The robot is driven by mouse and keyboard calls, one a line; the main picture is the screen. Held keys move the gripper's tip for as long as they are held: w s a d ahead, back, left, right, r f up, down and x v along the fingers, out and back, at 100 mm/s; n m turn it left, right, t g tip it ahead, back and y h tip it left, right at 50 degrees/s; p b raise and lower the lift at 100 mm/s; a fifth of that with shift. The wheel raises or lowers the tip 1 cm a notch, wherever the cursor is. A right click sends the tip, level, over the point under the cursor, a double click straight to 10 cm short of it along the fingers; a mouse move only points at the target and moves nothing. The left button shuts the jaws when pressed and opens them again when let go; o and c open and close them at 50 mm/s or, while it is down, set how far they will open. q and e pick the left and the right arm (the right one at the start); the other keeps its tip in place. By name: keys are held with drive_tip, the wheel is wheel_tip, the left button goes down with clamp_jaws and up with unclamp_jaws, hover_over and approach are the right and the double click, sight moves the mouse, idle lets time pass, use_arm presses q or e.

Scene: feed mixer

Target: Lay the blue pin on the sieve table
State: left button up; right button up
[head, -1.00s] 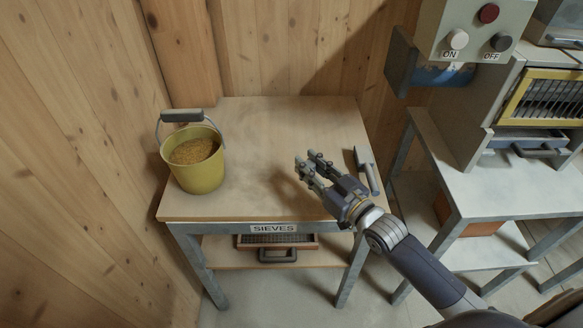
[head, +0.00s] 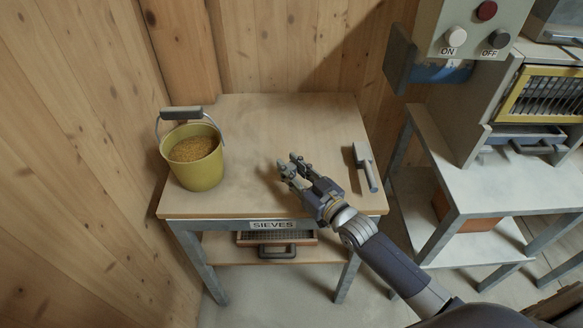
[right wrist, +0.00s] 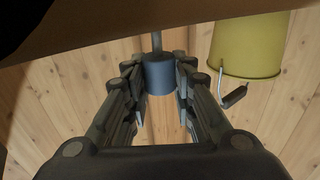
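The sieve table (head: 280,125) has a wooden top and a SIEVES label (head: 272,225) on its front edge. My right gripper (head: 291,168) is over the front right part of its top. In the right wrist view the blue pin (right wrist: 159,78) is between the fingertips, which are closed on its blue head. Its thin metal shank (right wrist: 157,42) points towards the tabletop (right wrist: 90,35). The pin is hidden by the gripper in the head view, and I cannot tell whether it touches the table. My left gripper is not in view.
A yellow bucket of grain (head: 197,172) stands at the table's left. The back and middle of the top are clear. A machine with ON and OFF buttons (head: 472,32) stands to the right.

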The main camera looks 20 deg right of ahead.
drive_tip(key=shift+o, duration=1.3)
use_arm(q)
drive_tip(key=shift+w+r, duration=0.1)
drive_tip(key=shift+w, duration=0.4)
use_arm(e)
drive_tip(key=shift+r, duration=0.1)
drive_tip(key=shift+s+d, duration=0.1)
drive_tip(key=shift+s, duration=0.2)
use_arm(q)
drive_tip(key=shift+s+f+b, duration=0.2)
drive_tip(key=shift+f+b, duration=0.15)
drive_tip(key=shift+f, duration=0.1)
use_arm(e)
drive_tip(key=v, duration=1.1)
drive_tip(key=shift+s, duration=0.25)
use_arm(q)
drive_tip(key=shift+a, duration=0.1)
use_arm(e)
drive_tip(key=shift+d, duration=0.1)
